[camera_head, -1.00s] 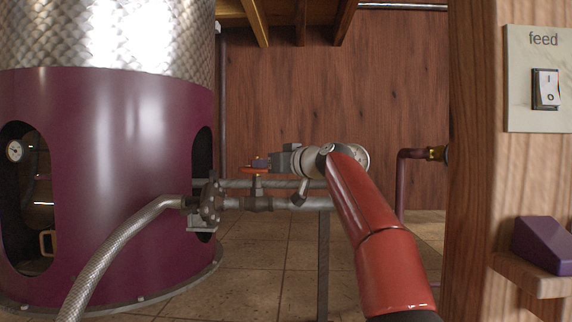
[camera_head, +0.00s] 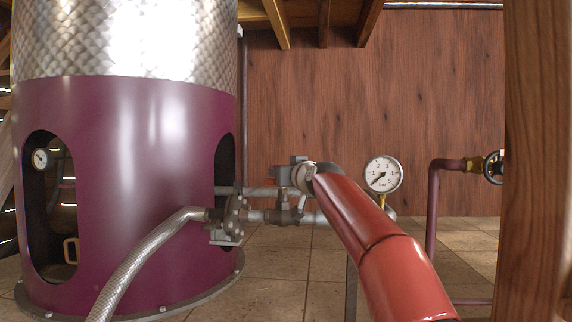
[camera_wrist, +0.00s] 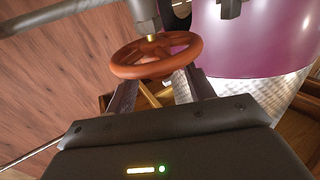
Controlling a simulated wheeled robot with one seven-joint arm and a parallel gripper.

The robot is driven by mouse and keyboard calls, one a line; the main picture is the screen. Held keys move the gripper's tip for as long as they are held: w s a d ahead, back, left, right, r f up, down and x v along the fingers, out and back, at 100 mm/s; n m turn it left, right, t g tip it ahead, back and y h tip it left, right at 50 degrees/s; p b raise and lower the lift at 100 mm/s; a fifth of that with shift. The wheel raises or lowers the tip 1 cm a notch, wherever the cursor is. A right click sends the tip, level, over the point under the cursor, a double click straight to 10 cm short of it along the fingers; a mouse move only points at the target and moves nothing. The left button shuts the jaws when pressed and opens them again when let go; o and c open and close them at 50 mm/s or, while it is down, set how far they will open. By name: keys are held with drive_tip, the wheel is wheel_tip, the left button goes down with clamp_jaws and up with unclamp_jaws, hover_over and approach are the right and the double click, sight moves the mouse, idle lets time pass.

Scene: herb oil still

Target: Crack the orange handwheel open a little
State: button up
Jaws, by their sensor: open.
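The orange handwheel (camera_wrist: 157,57) shows whole in the wrist view, on a brass stem under grey pipework. My gripper (camera_wrist: 161,84) is open, with one dark finger on each side below the wheel's near rim. Part of the wheel's rim lies in line with the space between the fingers. I cannot tell whether either finger touches it.
The purple and steel still (camera_head: 150,180) stands at left, with a braided hose (camera_head: 140,265) running to its flange (camera_head: 235,215). A pressure gauge (camera_head: 383,174) stands right of my gripper. A wooden post (camera_head: 535,160) is at the right edge.

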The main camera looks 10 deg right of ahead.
drive_tip(key=shift+w+a, duration=0.1)
drive_tip(key=shift+w, duration=0.45)
drive_tip(key=shift+c, duration=0.2)
drive_tip(key=c, duration=0.9)
drive_tip(key=shift+f+n+y+b, duration=0.2)
drive_tip(key=shift+n+y+b, duration=0.2)
drive_tip(key=shift+y+b, duration=0.2)
drive_tip(key=shift+r+n+y, duration=0.1)
drive_tip(key=shift+n+y, duration=0.2)
drive_tip(key=shift+y, duration=0.2)
drive_tip(key=o, duration=0.9)
drive_tip(key=shift+r, duration=0.1)
drive_tip(key=shift+o, duration=0.2)
